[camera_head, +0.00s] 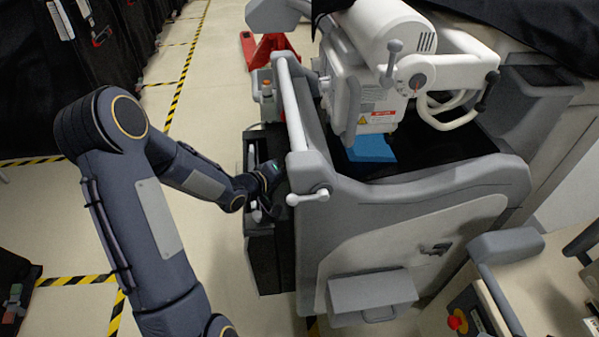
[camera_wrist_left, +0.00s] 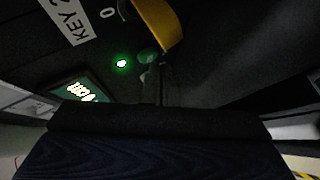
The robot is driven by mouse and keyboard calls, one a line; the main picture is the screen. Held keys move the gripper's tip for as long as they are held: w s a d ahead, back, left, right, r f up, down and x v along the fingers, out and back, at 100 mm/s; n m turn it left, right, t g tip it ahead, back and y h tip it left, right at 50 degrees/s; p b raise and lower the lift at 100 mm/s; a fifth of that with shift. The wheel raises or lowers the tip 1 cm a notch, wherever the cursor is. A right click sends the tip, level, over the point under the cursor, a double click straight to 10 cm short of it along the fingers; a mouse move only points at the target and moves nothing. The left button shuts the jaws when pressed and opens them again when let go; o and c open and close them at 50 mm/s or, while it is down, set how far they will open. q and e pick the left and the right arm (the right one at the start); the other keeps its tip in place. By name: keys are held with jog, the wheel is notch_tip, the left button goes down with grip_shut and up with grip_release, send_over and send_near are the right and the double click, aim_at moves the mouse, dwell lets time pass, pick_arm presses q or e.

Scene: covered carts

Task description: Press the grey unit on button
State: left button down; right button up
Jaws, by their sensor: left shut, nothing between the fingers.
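The grey unit (camera_head: 400,190) is a large grey and white wheeled machine in the middle of the head view. My left gripper (camera_head: 270,174) is at its left side, beside the white upright handle, against or very close to a dark panel there. The jaws are shut and empty. In the left wrist view a bright green light (camera_wrist_left: 122,63) glows on the dark panel. A dim greenish round part (camera_wrist_left: 148,57) is right of it, close to the dark finger shape. I cannot tell whether they touch. Which part is the on button is unclear. My right gripper is not in view.
A white handle bar (camera_head: 292,105) stands beside my gripper. Another unit with a red button (camera_head: 457,320) is at lower right.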

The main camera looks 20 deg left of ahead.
pick_arm(q)
jog(key=shift+w+d, duration=0.2)
jog(key=shift+d, duration=0.25)
dwell(0.3)
jog(key=shift+a, duration=0.1)
jog(key=shift+s+a+p, duration=0.4)
jog(key=shift+s+a, duration=0.05)
jog(key=shift+a, duration=0.2)
jog(key=a, duration=0.1)
jog(key=s+p, duration=0.1)
jog(key=a+p, duration=0.1)
jog(key=shift+s+a+r, duration=0.15)
jog(key=shift+s+a, duration=0.1)
jog(key=shift+a, duration=0.1)
jog(key=shift+s+a+p, duration=0.55)
jog(key=shift+a+p, duration=0.05)
jog(key=shift+a, duration=0.25)
